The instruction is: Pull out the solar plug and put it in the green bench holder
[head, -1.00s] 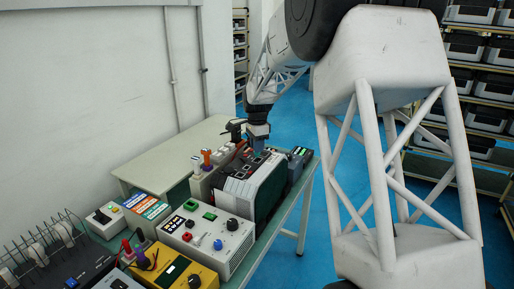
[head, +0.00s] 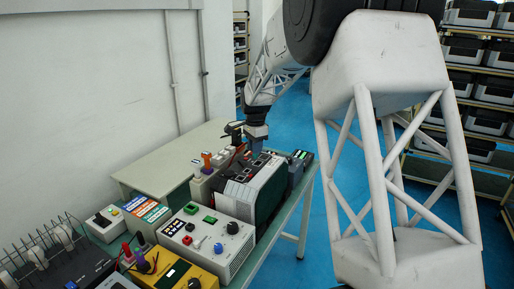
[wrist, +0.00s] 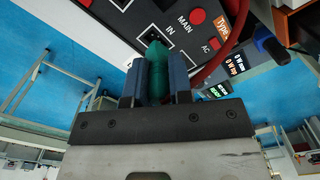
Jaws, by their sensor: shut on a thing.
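A green plug (wrist: 156,58) with a green cable is between the two blue fingers of my gripper (wrist: 157,78) in the wrist view. The gripper is shut on it. The plug's tip is at the socket marked IN on a dark panel (wrist: 125,12); I cannot tell how far it is seated. In the head view my gripper (head: 256,147) is low over the top of a grey and black unit (head: 255,187), and the plug is too small to make out. I cannot identify the green bench holder with certainty.
A red cable (wrist: 210,65) runs beside the plug. A dark display unit (head: 300,163) stands to the right of the grey unit. A white control box (head: 208,240) and a yellow meter (head: 175,272) stand in front. The bench's back left (head: 170,165) is clear.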

